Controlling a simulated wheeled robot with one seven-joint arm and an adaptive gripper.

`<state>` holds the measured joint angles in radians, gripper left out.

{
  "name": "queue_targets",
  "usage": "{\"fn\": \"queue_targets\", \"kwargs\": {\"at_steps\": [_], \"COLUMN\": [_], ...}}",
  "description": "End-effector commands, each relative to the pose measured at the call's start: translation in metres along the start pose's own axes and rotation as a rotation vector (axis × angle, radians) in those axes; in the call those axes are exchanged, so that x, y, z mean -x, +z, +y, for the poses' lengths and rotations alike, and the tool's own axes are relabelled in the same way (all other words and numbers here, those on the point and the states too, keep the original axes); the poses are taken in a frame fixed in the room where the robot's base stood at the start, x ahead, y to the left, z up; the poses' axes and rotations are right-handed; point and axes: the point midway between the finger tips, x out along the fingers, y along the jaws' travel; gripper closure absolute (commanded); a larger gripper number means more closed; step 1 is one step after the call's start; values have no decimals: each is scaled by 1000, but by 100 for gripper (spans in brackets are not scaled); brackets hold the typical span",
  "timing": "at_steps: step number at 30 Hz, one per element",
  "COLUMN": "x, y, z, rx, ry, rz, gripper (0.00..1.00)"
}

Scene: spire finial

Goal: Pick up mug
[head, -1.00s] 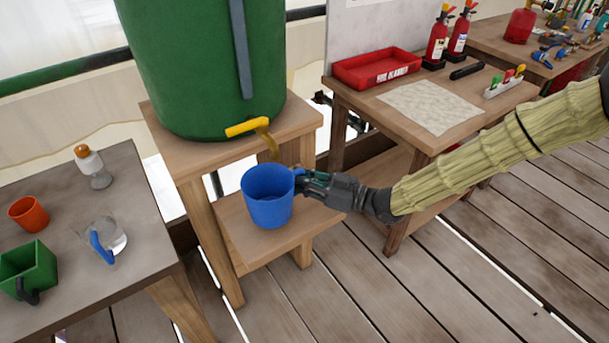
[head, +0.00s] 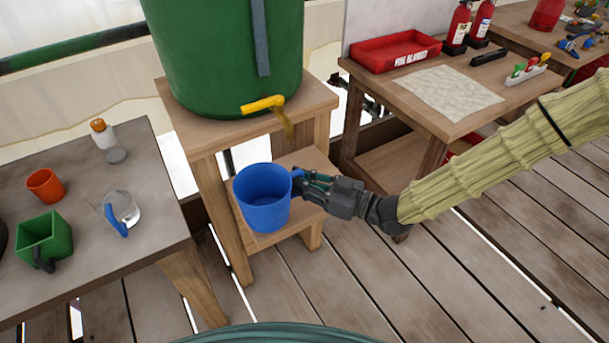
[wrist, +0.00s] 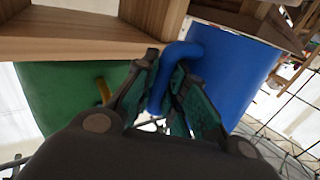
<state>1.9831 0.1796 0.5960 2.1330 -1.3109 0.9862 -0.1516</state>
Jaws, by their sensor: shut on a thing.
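The blue mug (head: 264,203) is upright in the head view, below the yellow tap and in front of the wooden stand. My gripper (head: 302,184) reaches in from the right and is shut on the mug's handle. In the wrist view my gripper (wrist: 172,95) has its two green-padded fingers on either side of the blue handle. The mug's body (wrist: 228,70) is to the right there. The mug overlaps the stand's low shelf in the head view, and its base seems clear of it, though the gap is hard to judge.
A green barrel (head: 225,60) with a yellow tap (head: 263,104) sits on the wooden stand (head: 310,97). A table on the left holds an orange cup (head: 45,186), a green square mug (head: 44,238) and a glass mug (head: 122,209). A table (head: 385,90) at right holds a red tray (head: 396,52).

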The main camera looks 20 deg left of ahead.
Motion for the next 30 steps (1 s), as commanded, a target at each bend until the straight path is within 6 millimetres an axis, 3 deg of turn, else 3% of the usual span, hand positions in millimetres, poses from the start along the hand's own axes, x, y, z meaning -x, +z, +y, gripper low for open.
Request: {"fn": "queue_targets", "kwargs": {"at_steps": [15, 30], "x": [0, 0], "y": [-1, -2], "z": [-26, -33], "rx": [-1, 1], "ry": [0, 0], "rz": [0, 0], "gripper": [100, 100]}}
